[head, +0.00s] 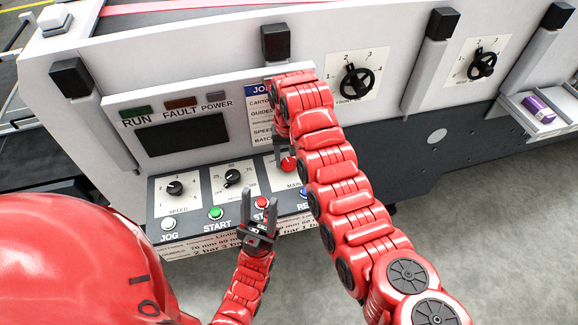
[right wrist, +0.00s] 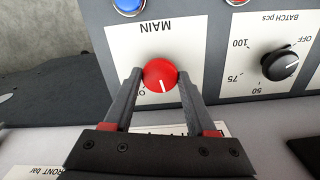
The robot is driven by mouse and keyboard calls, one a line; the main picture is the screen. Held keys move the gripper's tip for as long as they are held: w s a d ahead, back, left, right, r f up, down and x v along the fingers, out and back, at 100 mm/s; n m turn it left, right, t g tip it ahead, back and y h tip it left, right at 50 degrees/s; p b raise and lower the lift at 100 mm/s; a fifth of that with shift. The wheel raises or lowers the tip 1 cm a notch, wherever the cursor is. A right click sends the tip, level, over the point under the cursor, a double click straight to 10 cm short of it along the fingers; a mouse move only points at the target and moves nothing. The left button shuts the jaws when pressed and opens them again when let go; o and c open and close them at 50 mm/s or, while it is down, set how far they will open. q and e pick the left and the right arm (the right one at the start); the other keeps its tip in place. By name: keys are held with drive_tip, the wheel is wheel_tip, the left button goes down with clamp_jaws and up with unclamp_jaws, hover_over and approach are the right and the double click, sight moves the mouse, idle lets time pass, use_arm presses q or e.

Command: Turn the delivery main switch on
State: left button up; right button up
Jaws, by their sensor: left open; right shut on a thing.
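The main switch is a red round knob (right wrist: 160,73) on a white plate marked MAIN, upside down in the right wrist view. Its white line points down and slightly right there; a partly hidden label shows beside the left finger. In the head view the knob (head: 288,164) sits on the sloped control panel. My right gripper (head: 282,150) reaches down to it from above, its two fingers on either side, shut on the knob. My left gripper (head: 259,208) is open and empty in front of the panel, near the red stop button (head: 261,202).
Beside the main switch are the batch dial (head: 233,173), speed dial (head: 175,188), green start button (head: 215,213) and blue button (head: 303,193). A display (head: 182,135) stands above. Handwheels (head: 357,82) and a tray with a purple box (head: 538,108) are to the right.

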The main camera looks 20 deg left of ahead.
drive_tip(key=shift+m, duration=1)
drive_tip(key=m, duration=0.2)
drive_tip(key=shift+m, duration=0.3)
drive_tip(key=m, duration=0.6)
drive_tip(key=shift+m, duration=0.3)
drive_tip(key=o, duration=1.4)
drive_tip(key=shift+r, duration=0.15)
